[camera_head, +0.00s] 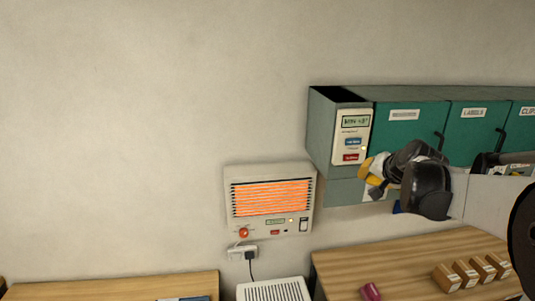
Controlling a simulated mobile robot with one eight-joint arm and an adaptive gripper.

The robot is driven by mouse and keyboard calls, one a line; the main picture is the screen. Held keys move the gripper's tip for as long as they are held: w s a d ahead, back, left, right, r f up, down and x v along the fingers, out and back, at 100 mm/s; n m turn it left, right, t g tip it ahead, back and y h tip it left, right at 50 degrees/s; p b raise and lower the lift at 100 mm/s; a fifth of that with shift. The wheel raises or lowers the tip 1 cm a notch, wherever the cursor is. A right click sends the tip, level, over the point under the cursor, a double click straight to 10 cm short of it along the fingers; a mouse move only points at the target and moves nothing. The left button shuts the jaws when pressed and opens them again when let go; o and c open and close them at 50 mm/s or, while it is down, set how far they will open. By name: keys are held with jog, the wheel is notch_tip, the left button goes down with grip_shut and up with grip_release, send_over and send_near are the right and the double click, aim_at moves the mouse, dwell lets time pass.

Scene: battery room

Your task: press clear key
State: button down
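A pale control panel (351,137) is on the left end of the wall cabinet. It has a small greenish display (355,121) at the top, a blue key (353,142) below it and a red key (351,157) at the bottom. The key labels are too small to read, so I cannot tell which one is the clear key. My gripper (371,176), dark with yellow on its fingers, is just right of and slightly below the red key. Contact with the panel cannot be made out. The finger gap is not clear from this angle.
Teal cabinet doors (414,125) with dark handles are right of the panel. A glowing wall heater (270,200) hangs lower left, above a plugged-in socket (243,252). A wooden bench (345,270) below bears several small boxes (467,272) and a red item (370,291). The wall at left is bare.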

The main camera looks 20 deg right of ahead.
aim_at(355, 163)
jog(key=w+d, duration=0.1)
jog(key=w, duration=0.5)
jog(key=shift+w+d+b, duration=0.15)
jog(key=shift+d+b, duration=0.15)
jog(key=shift+b, duration=0.1)
jog(key=shift+w, duration=0.2)
dwell(1.0)
jog(key=shift+w, duration=0.2)
jog(key=shift+w+d, duration=0.15)
jog(key=shift+w, duration=0.25)
dwell(0.5)
jog(key=shift+s, duration=0.1)
jog(key=shift+s+a+b, duration=0.2)
jog(key=shift+s+b, duration=0.1)
jog(key=shift+s, duration=0.45)
jog(key=s, duration=0.2)
jog(key=s+a, duration=0.1)
jog(key=s, duration=0.1)
jog(key=shift+s+a, duration=0.1)
jog(key=shift+s, duration=0.3)
